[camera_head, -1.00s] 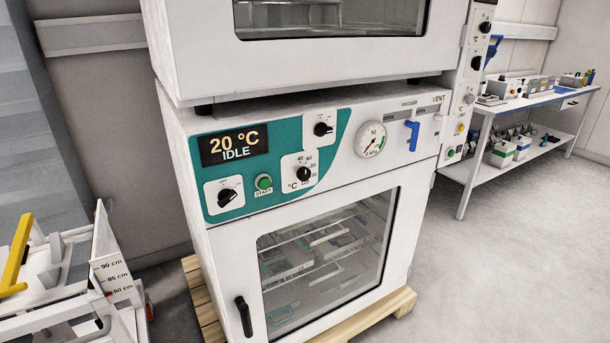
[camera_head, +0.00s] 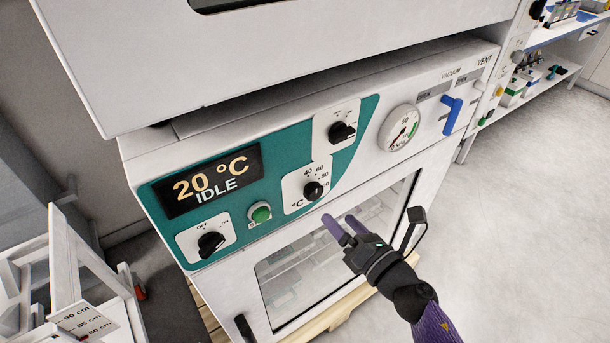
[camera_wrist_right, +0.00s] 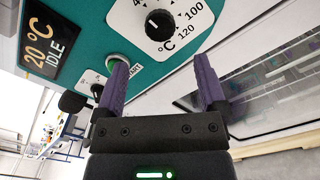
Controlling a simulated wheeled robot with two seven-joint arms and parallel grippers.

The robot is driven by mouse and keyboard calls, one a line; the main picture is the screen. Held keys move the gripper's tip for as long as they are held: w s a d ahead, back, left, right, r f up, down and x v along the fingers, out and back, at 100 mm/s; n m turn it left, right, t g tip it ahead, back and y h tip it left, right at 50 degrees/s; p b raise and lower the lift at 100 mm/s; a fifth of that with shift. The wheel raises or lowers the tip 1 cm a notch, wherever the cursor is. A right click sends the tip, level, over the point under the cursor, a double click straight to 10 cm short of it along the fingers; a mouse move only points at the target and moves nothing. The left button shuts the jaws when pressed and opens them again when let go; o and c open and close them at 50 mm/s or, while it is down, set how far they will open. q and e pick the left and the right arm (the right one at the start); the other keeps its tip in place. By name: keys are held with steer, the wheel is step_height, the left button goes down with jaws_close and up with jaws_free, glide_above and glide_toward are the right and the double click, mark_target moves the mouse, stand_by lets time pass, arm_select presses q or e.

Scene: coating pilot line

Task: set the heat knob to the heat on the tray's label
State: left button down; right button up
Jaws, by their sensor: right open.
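The heat knob (camera_head: 313,190) is a black dial on a white plate marked °C, on the oven's teal panel. It also shows at the top of the right wrist view (camera_wrist_right: 158,24), with 100 and 120 on its scale. My right gripper (camera_head: 340,222) is open and empty, just below and to the right of the knob and apart from it. In the right wrist view its two purple fingers (camera_wrist_right: 163,80) stand apart, below the dial. The display (camera_head: 207,180) reads 20 °C IDLE. Trays show dimly behind the door glass (camera_head: 300,255); no label is readable. My left gripper is not in view.
Near the heat knob are the green start button (camera_head: 260,212), an off/on knob (camera_head: 210,243) and another black knob (camera_head: 342,131). A gauge (camera_head: 399,128) and a blue vacuum handle (camera_head: 452,115) sit to the right. The door handle (camera_head: 245,328) sticks out at lower left.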

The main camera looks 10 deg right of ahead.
mark_target(316, 195)
steer(key=x, duration=0.8)
steer(key=shift+a+f, duration=0.1)
jaws_close()
